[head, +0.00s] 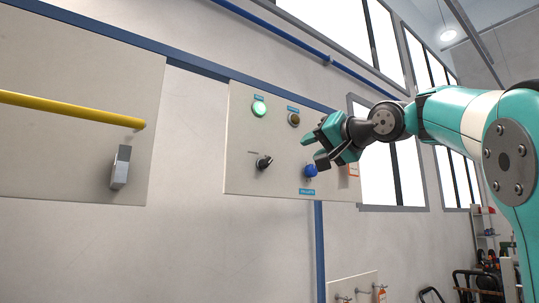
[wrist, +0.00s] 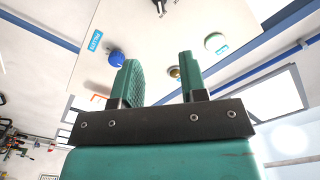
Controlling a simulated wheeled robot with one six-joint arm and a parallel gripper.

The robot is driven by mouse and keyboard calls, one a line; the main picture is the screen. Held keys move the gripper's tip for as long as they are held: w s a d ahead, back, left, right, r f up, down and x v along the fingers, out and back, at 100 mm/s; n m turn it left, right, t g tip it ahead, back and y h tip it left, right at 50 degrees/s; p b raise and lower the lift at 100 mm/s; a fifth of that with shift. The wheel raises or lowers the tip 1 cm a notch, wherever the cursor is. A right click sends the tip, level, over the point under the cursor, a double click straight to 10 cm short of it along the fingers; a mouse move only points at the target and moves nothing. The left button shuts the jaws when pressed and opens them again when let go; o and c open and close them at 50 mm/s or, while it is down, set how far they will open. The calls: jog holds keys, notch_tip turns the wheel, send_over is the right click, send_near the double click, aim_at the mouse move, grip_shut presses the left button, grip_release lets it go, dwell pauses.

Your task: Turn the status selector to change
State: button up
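A wall panel (head: 235,180) carries a black selector knob (head: 264,162) at its lower left and a blue knob (head: 310,171) at its lower right. My gripper (head: 310,147) is in front of the panel's right part, above the blue knob and right of the black selector. In the wrist view its two green fingers (wrist: 160,78) are apart with nothing held. There the blue knob (wrist: 116,58) is left of the fingers, and the black selector (wrist: 160,5) is partly cut off at the top edge.
A lit green lamp (head: 259,108) and a brown round fitting (head: 294,119) sit on the panel's upper part. At left, another panel bears a yellow bar (head: 70,108) and a grey handle (head: 121,168). The space before the black selector looks clear.

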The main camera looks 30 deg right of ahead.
aim_at(270, 161)
jog(key=w+p, duration=0.2)
jog(key=w, duration=0.3)
jog(key=w+p, duration=0.2)
jog(key=w, duration=0.3)
jog(key=w+p, duration=0.2)
jog(key=w, duration=0.3)
jog(key=shift+w+a+r, duration=0.15)
jog(key=shift+w+a, duration=0.1)
jog(key=shift+w, duration=0.15)
jog(key=shift+w+p, duration=0.3)
jog(key=shift+w, duration=0.4)
grip_shut()
